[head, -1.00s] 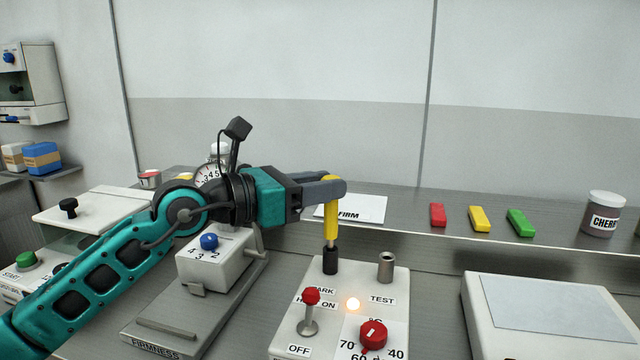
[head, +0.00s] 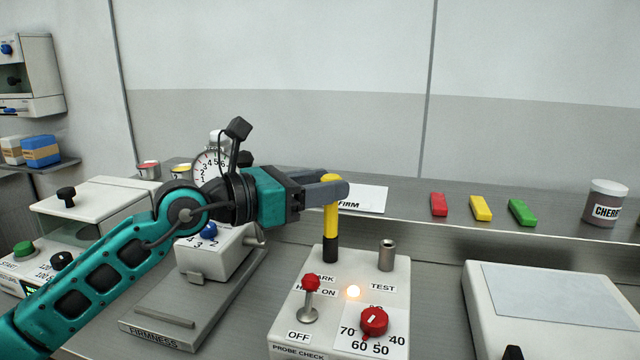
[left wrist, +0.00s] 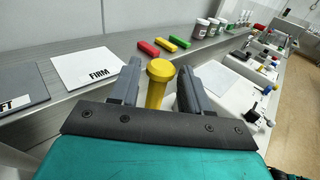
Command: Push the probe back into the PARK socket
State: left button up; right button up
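The probe is a yellow rod with a wider round cap (head: 332,215). It stands upright in the black PARK socket (head: 330,250) on the white probe-check box, and its lower end is hidden in there. My left gripper (head: 335,190) comes in from the left with its fingers on either side of the probe just under the cap. In the left wrist view the yellow cap (left wrist: 160,70) shows between the two grey fingers. The metal TEST socket (head: 387,256) to the right is empty.
The box carries a red-tipped switch (head: 311,284), a glowing lamp (head: 353,291) and a red dial (head: 374,320). The firmness device (head: 215,260) stands left, under my arm. A FIRM card (head: 365,198) and coloured blocks lie on the ledge behind. A pale panel lies right.

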pick_arm(q)
jog(key=shift+o, duration=1.2)
pick_arm(e)
jog(key=shift+r, duration=0.1)
pick_arm(q)
jog(key=b+v, duration=0.1)
jog(key=v, duration=1.2)
jog(key=shift+b, duration=0.4)
pick_arm(e)
jog(key=shift+w+a+r+y, duration=0.15)
jog(key=shift+w+a+r, duration=0.2)
jog(key=shift+a, duration=0.25)
jog(key=shift+w+a+r+y, duration=0.15)
jog(key=shift+w+a+r, duration=0.15)
jog(key=shift+a, duration=0.25)
